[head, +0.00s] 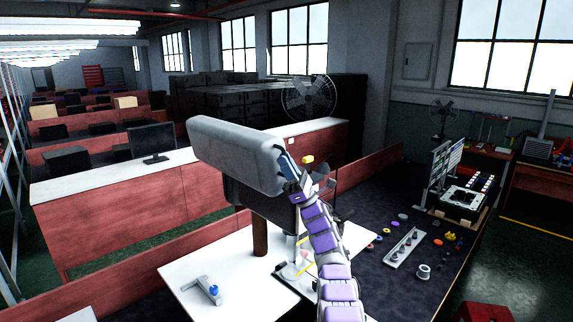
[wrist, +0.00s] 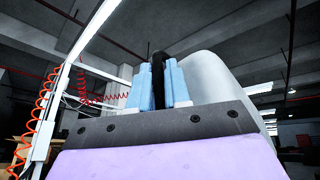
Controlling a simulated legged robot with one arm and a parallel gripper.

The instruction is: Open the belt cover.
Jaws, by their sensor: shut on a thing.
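The belt cover (head: 235,155) is a large pale grey box with rounded edges. It sits tilted at the top of a dark machine body (head: 265,212). My gripper (head: 284,160) is at the cover's right end, with its blue fingers against that end. In the wrist view, the two blue fingers (wrist: 158,86) are shut on a dark, upright handle-like part (wrist: 159,64). The pale cover (wrist: 212,84) stands just behind and right of the fingers there. How the dark part joins the cover is hidden. The cover's hinge is not visible.
A white table (head: 185,268) holds a grey tool with a blue knob (head: 208,290). A dark bench (head: 430,240) at the right carries a metal bar (head: 404,248) and small coloured parts. In the wrist view, red coiled hoses (wrist: 40,110) hang from a white frame at the left.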

